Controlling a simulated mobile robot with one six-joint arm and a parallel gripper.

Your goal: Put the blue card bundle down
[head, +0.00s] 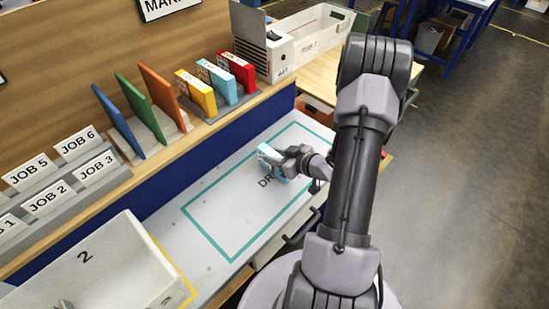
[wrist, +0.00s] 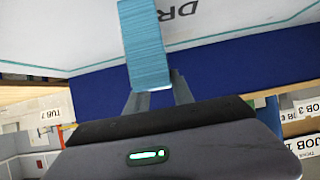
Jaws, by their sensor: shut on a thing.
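The blue card bundle (head: 268,156) is in my gripper (head: 286,158), over the white table area marked with a teal outline (head: 207,238) and lettering that begins "DR". In the wrist view the bundle (wrist: 145,45) shows its light blue layered edge, and the fingers of my gripper (wrist: 155,95) are shut on it from both sides. I cannot tell whether the bundle touches the white surface or hangs just above it. My arm reaches in from the right and hides part of the outlined area.
A rack at the back holds yellow (head: 196,93), light blue (head: 217,82) and red (head: 237,68) packs. Coloured dividers (head: 137,112) and job-labelled holders (head: 75,145) stand left. A white bin marked 2 (head: 130,262) stands front left. The outlined area left of the bundle is clear.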

